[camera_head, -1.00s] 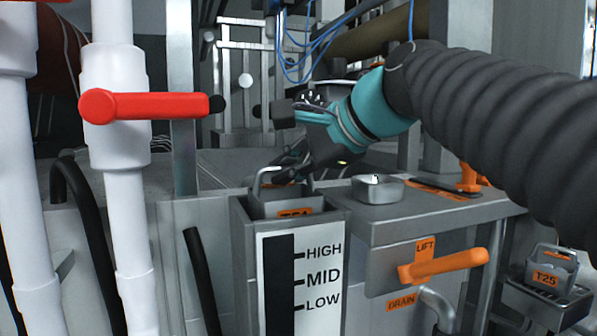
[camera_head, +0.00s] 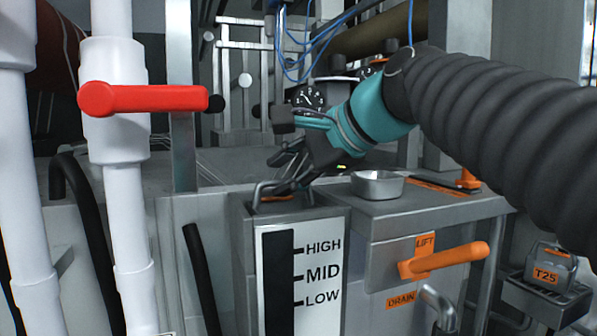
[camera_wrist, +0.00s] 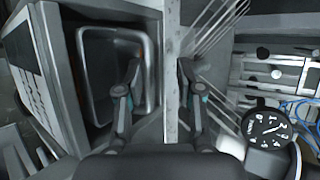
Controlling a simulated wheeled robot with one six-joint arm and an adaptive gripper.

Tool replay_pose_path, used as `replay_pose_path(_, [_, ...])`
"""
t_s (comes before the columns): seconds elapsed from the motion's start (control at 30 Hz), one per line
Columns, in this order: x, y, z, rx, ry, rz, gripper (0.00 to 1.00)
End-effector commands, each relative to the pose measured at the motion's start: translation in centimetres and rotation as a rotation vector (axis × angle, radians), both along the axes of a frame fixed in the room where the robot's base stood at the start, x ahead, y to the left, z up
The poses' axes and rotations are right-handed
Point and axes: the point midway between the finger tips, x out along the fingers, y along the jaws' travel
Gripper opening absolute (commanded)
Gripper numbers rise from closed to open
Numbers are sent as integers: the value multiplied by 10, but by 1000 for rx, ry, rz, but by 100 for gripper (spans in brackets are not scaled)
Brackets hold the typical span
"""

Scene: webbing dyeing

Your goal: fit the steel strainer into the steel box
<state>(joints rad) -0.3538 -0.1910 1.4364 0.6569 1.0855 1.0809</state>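The steel strainer sits deep inside the tall steel box (camera_head: 243,245), which bears the HIGH, MID and LOW scale. In the head view mainly the strainer's looped handle (camera_head: 258,192) and a bit of orange show at the box mouth; its body is hidden by the walls. In the wrist view the handle loop (camera_wrist: 81,75) lies within the box opening. My gripper (camera_head: 276,172) is just above the box mouth, close to the handle. In the wrist view my gripper's fingers (camera_wrist: 160,70) stand apart, one over the opening and one beyond the box wall, with nothing between them gripped.
A small steel tray (camera_head: 377,184) stands on the counter right of the box. Below it is an orange LIFT lever (camera_head: 445,262). A T25 container (camera_head: 549,268) sits in a rack at lower right. White pipes (camera_head: 125,190) with a red handle (camera_head: 145,99) stand at left.

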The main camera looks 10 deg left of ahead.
Motion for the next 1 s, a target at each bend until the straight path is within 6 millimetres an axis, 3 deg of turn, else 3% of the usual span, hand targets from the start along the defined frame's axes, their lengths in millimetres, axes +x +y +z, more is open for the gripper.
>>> replay_pose_path(0.23, [0,0,3,1,-2,0,35])
replay_pose_path(0.37, [0,0,16,2,-3,0,35])
replay_pose_path(0.8, [-36,-64,58,2,-4,-6,35])
replay_pose_path(1.0, [-48,-82,70,1,-2,-2,35])
